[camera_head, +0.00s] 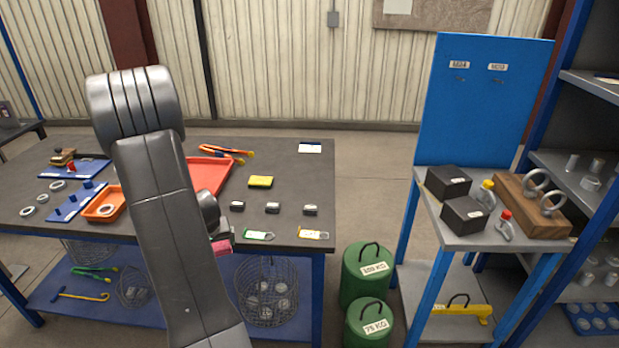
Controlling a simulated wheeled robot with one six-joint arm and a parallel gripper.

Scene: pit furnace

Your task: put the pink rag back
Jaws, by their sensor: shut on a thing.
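My arm stands in front of the dark workbench (290,180) and hides part of it. My gripper (221,238) shows only in part, beside the arm near the bench's front edge. It is shut on the pink rag (221,247), of which a small pink patch shows below the jaws. The rest of the rag and most of the fingers are hidden.
A red tray (211,174), a yellow-green block (260,182), several small dark blocks and two tags lie on the bench. A wire basket (265,290) is below. Green weights (366,272) stand on the floor, right. A grey stand (455,235) holds black boxes and shackles.

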